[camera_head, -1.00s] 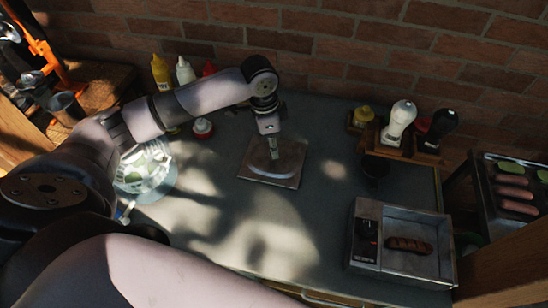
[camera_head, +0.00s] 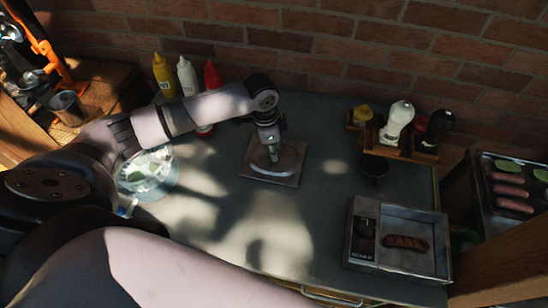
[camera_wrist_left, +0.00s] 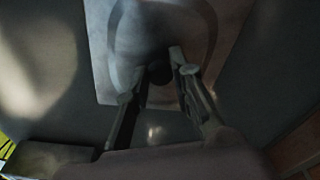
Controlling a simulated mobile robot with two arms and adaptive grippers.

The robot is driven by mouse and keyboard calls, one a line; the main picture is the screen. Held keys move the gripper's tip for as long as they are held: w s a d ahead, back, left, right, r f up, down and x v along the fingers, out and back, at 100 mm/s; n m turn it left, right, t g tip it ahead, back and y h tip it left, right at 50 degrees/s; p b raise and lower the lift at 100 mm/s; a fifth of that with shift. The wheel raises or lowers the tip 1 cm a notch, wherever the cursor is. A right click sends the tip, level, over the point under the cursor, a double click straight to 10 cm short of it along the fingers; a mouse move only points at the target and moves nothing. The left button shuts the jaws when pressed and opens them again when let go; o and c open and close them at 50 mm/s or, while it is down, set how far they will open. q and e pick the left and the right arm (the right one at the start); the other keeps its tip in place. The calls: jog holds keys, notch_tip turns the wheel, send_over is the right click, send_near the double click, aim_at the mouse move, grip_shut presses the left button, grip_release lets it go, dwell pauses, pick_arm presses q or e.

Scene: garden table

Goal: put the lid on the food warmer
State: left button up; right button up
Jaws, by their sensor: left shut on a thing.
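The lid (camera_head: 287,176), a square metal plate with a raised oval middle, lies on the table left of the food warmer. My left gripper (camera_head: 273,152) points down at its middle. In the left wrist view, the fingers (camera_wrist_left: 159,68) are shut around a small dark knob on the lid (camera_wrist_left: 108,85); the knob is partly hidden. The lid looks flat on the table, with no clear gap beneath it. The food warmer (camera_head: 362,267) is an open metal box at the front right, with a sausage (camera_head: 405,242) inside. My right gripper is out of view.
A glass bowl (camera_head: 150,178) stands at the left under my arm. Sauce bottles (camera_head: 187,77) line the back left. A condiment rack (camera_head: 402,146) and a dark cup (camera_head: 374,168) stand behind the warmer. The table between lid and warmer is clear.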

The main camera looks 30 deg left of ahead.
pick_arm(q)
grip_shut()
jog(key=shift+r, duration=0.1)
